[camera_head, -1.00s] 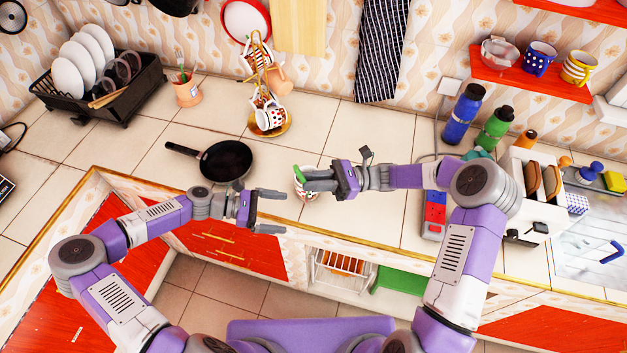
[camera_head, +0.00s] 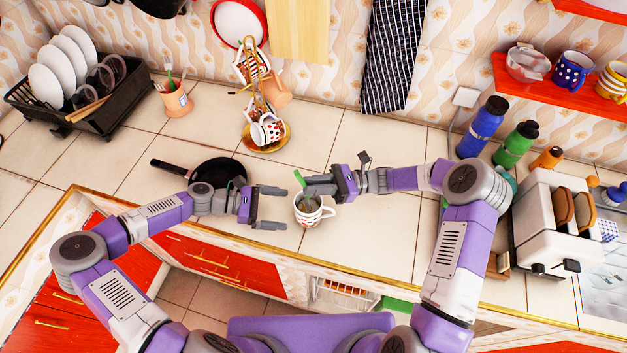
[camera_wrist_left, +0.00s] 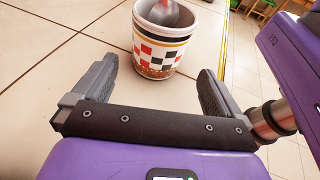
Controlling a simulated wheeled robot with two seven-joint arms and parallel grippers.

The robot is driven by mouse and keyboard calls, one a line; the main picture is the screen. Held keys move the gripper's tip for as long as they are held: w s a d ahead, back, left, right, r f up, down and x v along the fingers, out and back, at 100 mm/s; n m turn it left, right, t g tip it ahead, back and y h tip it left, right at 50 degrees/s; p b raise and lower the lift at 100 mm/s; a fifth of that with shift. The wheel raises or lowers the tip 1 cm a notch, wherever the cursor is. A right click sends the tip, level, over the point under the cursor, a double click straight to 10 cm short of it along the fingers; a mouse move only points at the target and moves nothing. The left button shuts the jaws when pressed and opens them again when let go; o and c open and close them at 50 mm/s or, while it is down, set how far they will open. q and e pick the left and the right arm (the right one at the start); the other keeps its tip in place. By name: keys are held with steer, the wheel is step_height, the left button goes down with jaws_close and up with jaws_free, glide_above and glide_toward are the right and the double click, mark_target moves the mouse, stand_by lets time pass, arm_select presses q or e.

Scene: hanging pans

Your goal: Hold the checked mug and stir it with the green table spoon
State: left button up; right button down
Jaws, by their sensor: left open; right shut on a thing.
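The checked mug (camera_head: 309,214) stands upright on the counter near its front edge, handle to the right. In the left wrist view the mug (camera_wrist_left: 161,52) shows red, black and white checks, ahead of and roughly centred between my fingertips. My left gripper (camera_head: 284,208) is open, just left of the mug, its fingers pointing at it. My right gripper (camera_head: 312,184) is shut on the green table spoon (camera_head: 299,178) above the mug's back rim. The spoon's green handle end sticks up; its lower part reaches down into the mug, partly hidden.
A black frying pan (camera_head: 219,171) lies behind my left gripper. A mug tree (camera_head: 251,120) stands on a gold base at the back. Bottles (camera_head: 482,128) and a toaster (camera_head: 543,222) stand at the right. Counter between the mug and toaster is mostly clear.

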mark_target(307, 212)
arm_select(q)
steer(key=b+x, duration=0.3)
steer(key=x, duration=0.2)
steer(key=shift+s+d+f, duration=0.1)
steer(key=shift+d, duration=0.1)
steer(key=x, duration=0.3)
steer(key=shift+d+f, duration=0.1)
steer(key=shift+d, duration=0.55)
steer(key=c, duration=0.8)
steer(key=o, duration=0.8)
